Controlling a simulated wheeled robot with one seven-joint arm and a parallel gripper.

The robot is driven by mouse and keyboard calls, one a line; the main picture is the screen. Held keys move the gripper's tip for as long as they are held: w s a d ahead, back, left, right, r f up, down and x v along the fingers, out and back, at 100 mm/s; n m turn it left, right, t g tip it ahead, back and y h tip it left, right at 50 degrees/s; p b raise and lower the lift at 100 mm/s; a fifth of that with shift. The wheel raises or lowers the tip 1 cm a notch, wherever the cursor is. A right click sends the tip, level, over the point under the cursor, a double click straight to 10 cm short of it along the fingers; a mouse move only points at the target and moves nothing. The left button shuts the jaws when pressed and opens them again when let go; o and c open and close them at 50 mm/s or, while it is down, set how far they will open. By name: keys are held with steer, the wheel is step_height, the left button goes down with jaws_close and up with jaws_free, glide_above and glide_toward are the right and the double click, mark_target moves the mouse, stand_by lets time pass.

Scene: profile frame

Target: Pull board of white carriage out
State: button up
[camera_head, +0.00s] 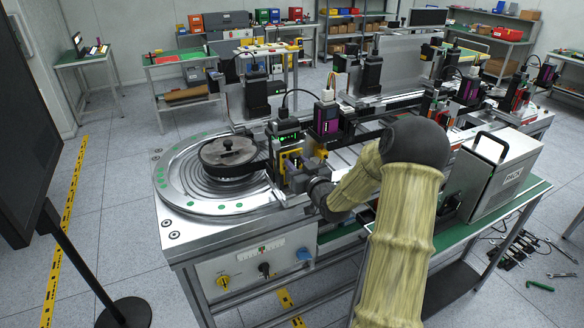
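My gripper (300,176) is at the end of my yellowish arm, at the right edge of the round turntable (172,183). It is close against a small unit with yellow parts (290,160) and a black box with green lights (285,132). The fingertips are small and partly hidden among these parts, so I cannot tell if they are open or shut. A unit with a small white block (327,96) on top and a dark purple body (325,119) stands just right of it. I cannot make out which carriage is the white one, or its board.
A dark round lid (229,152) sits on the turntable. A grey metal case (492,172) with a black handle stands at the bench's right. More black and purple units line the rail behind. A dark monitor (28,120) stands at the left. Tools lie on the floor at right.

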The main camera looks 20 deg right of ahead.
steer(key=shift+c, duration=0.4)
jaws_close()
steer(key=shift+r, duration=0.3)
steer(key=shift+r+p, duration=0.3)
steer(key=shift+r, duration=0.45)
steer(key=shift+r+p, duration=1.6)
steer(key=shift+r, duration=0.9)
steer(key=shift+r, duration=0.1)
